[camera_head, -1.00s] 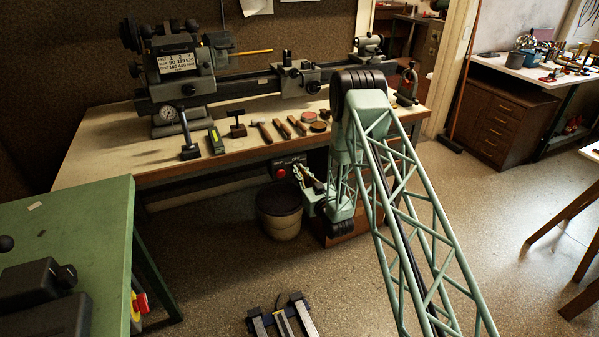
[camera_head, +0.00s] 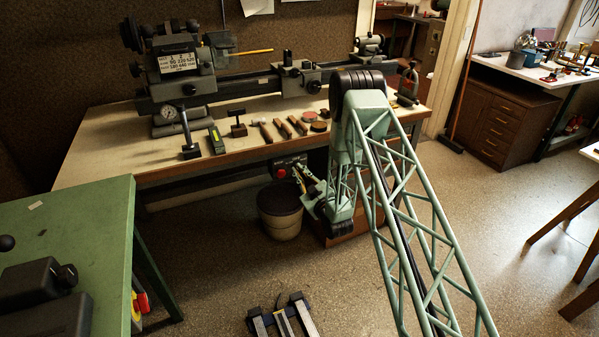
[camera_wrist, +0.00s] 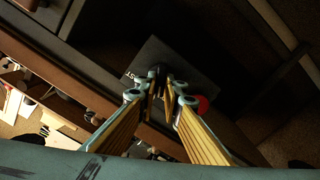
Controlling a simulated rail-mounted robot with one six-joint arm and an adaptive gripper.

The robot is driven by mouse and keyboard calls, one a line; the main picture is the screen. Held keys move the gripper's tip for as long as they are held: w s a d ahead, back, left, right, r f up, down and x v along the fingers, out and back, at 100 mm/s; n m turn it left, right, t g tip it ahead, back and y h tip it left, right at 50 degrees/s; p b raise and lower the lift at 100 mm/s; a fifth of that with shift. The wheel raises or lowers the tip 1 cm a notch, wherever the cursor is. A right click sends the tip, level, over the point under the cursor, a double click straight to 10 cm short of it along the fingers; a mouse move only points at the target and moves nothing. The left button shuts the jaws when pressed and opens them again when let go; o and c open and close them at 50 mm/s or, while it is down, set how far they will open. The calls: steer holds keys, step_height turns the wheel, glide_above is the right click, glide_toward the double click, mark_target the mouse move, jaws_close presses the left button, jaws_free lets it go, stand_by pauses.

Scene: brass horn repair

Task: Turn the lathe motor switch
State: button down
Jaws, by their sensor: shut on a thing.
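The lathe motor switch box (camera_head: 284,163) is a dark grey box under the front edge of the lathe bench, with a round red button. In the wrist view the box (camera_wrist: 185,66) lies straight ahead, turned at an angle, and its red button (camera_wrist: 203,104) shows partly behind the right finger. My gripper (camera_wrist: 160,80) is at the face of the box, its fingers closed on a small dark switch knob (camera_wrist: 158,70), which they mostly hide. In the head view my gripper (camera_head: 303,180) reaches to the right part of the box.
The lathe (camera_head: 250,85) stands on the bench (camera_head: 95,160), with several hand tools along its front. A bin (camera_head: 280,212) stands on the floor below the gripper. A green table (camera_head: 100,215) is at left. Open floor lies in front.

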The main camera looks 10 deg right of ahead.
steer(key=shift+n, duration=1)
steer(key=c, duration=2.7)
jaws_free()
steer(key=shift+c, duration=0.2)
steer(key=shift+s, duration=0.1)
steer(key=v, duration=1.2)
